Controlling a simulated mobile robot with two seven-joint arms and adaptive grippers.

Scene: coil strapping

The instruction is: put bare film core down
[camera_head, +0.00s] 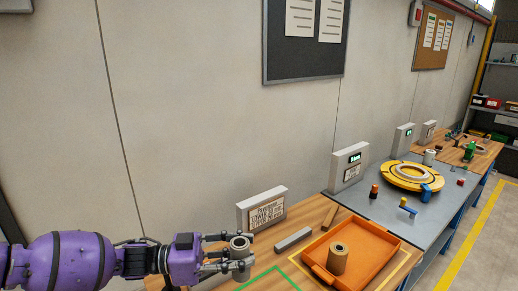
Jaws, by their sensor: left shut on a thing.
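My left gripper (228,251) comes in from the lower left and is shut on a short grey hollow cylinder, the bare film core (240,244). The core is upright, with its open top showing, between the two fingers. It is at the near left part of the wooden bench, beside a green outlined square (286,271). I cannot tell whether its bottom touches the bench. My right gripper is not in view.
An orange tray (386,244) holds a tan roll (338,258) to the right. A grey bar (293,239) and a sign block (262,210) stand behind. A yellow ring-shaped turntable (392,178) sits on the grey bench farther right. The green square looks clear.

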